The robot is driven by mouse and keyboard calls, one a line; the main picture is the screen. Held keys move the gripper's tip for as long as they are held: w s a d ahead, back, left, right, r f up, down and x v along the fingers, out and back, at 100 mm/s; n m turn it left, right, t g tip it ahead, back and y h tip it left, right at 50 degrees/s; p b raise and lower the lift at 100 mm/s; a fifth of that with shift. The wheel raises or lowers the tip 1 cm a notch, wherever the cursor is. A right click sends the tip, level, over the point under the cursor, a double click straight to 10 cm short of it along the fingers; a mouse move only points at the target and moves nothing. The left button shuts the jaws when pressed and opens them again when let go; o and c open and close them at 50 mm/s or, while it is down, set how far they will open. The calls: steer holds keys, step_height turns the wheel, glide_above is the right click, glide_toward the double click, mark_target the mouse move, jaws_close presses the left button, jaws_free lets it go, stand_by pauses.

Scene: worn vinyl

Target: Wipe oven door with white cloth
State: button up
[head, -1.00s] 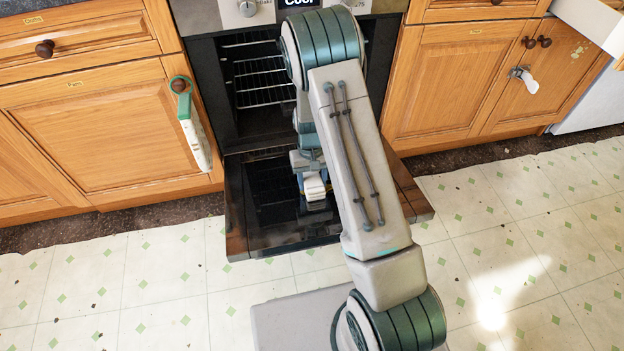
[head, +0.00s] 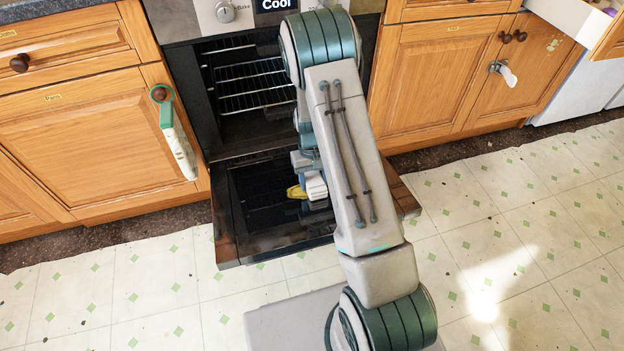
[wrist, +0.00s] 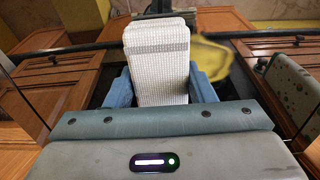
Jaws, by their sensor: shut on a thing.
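The oven door (head: 234,222) is folded down and lies open, a dark glass panel in a brown frame. My gripper (head: 316,185) is over the right part of the door, partly covered by my arm. The white cloth (wrist: 158,62) is a folded, ribbed pad in the wrist view, clamped between my blue fingers. In the head view its pale edge (head: 315,188) shows low over the door; I cannot tell whether it touches the glass. A yellow patch or thing (head: 296,192) shows on the door just left of the cloth, and blurred in the wrist view (wrist: 208,60).
The oven cavity (head: 250,90) with wire racks is open behind the door. Wooden cabinets (head: 80,130) flank it; a green-and-white hanging item (head: 178,140) is on the left knob. A drawer (head: 572,22) is pulled out at top right. The floor (head: 130,300) in front is clear.

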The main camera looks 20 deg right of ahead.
mark_target(299, 191)
steer(key=shift+d, duration=0.1)
steer(key=shift+d, duration=2.1)
steer(key=shift+a, duration=0.1)
steer(key=shift+a, duration=2.15)
steer(key=shift+a+p, duration=0.45)
steer(key=shift+a, duration=1.7)
steer(key=shift+a, duration=0.15)
